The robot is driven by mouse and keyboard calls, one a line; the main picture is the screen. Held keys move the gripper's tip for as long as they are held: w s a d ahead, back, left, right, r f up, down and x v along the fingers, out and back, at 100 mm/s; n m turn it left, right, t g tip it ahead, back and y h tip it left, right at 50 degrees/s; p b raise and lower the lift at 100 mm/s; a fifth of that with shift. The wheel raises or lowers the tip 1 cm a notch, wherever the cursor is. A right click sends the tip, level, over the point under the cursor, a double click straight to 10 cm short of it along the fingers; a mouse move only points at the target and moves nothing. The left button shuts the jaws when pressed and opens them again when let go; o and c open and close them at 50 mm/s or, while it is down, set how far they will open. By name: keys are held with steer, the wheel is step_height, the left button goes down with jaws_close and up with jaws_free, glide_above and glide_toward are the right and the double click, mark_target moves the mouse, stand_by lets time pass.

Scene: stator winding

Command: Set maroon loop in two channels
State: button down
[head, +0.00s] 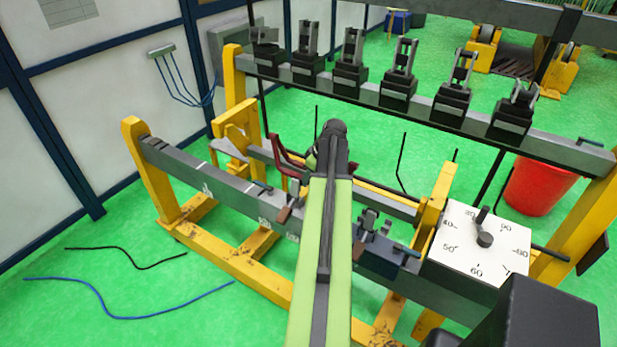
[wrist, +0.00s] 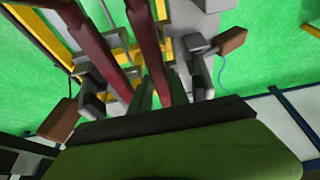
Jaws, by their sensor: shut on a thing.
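The maroon loop (head: 287,156) shows in the head view just left of my arm's end, above the yellow and grey frame. Its right part is hidden behind my arm. In the wrist view two long maroon bars of the loop (wrist: 102,42) run from the top edge down to my gripper (wrist: 148,92). My gripper is shut on the loop; its fingertips are mostly hidden by its own dark body. In the head view my gripper is largely hidden by the arm. Grey blocks and yellow parts lie beyond the bars in the wrist view. I cannot tell which are the two channels, or whether the loop touches them.
A grey front beam (head: 235,193) carries small clamps with brown handles (wrist: 231,41). A rear rail (head: 420,105) bears several black clamp units. A white dial plate (head: 460,247) stands at right, near a red bucket (head: 535,185). Black and blue cables (head: 105,309) lie on the green floor.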

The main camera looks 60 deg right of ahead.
steer(key=shift+f+b, duration=1.65)
steer(key=shift+f, duration=0.15)
steer(key=shift+f+b, duration=0.75)
steer(key=shift+b, duration=0.15)
steer(key=c, duration=1.2)
jaws_free()
steer(key=shift+o, duration=0.2)
